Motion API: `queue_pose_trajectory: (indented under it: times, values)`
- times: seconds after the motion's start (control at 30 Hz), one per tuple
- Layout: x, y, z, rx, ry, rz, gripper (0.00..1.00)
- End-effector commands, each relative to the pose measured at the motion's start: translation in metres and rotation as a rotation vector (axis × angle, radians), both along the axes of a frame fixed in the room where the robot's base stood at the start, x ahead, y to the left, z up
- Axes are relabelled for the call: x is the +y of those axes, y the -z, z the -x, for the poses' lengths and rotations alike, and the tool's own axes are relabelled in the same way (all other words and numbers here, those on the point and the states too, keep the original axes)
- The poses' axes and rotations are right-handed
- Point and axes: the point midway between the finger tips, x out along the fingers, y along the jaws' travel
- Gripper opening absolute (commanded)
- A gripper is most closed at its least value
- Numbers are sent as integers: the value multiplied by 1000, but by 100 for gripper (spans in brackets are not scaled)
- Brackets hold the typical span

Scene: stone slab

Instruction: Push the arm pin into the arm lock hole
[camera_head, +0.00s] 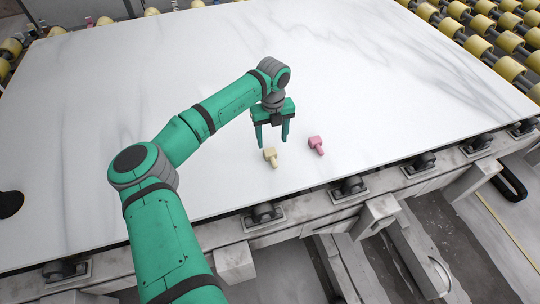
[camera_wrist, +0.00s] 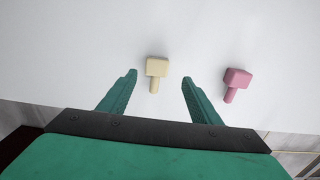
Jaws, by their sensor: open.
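A pale yellow block with a short peg (camera_head: 270,154) lies on the white slab (camera_head: 360,80) near its front edge. A pink piece of like shape (camera_head: 316,143) lies to its right. My gripper (camera_head: 273,140) is open and points down close to the yellow piece. In the wrist view, the yellow piece (camera_wrist: 157,67) shows between the fingertips (camera_wrist: 159,77), with its peg toward the palm. I cannot tell whether the fingers touch it. The pink piece (camera_wrist: 237,79) lies outside the right finger. I cannot tell which piece is the arm pin, and I make out no lock hole.
Small coloured pieces (camera_head: 104,20) stand at the slab's far edge. A black round object (camera_head: 10,204) is at the left. Yellow rollers (camera_head: 478,47) line the back right, and a grey roller frame (camera_head: 350,188) runs below the front edge. The slab's middle is clear.

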Motion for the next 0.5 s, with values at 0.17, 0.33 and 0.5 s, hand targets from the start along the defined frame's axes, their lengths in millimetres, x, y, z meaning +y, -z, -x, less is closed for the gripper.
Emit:
queue_pose_trajectory:
  times: [0.17,0.33,0.5]
  values:
    - [3,10,1,-1,-4,0,58]
    - [9,32,8,0,-8,-1,58]
    - [9,52,8,0,-9,0,58]
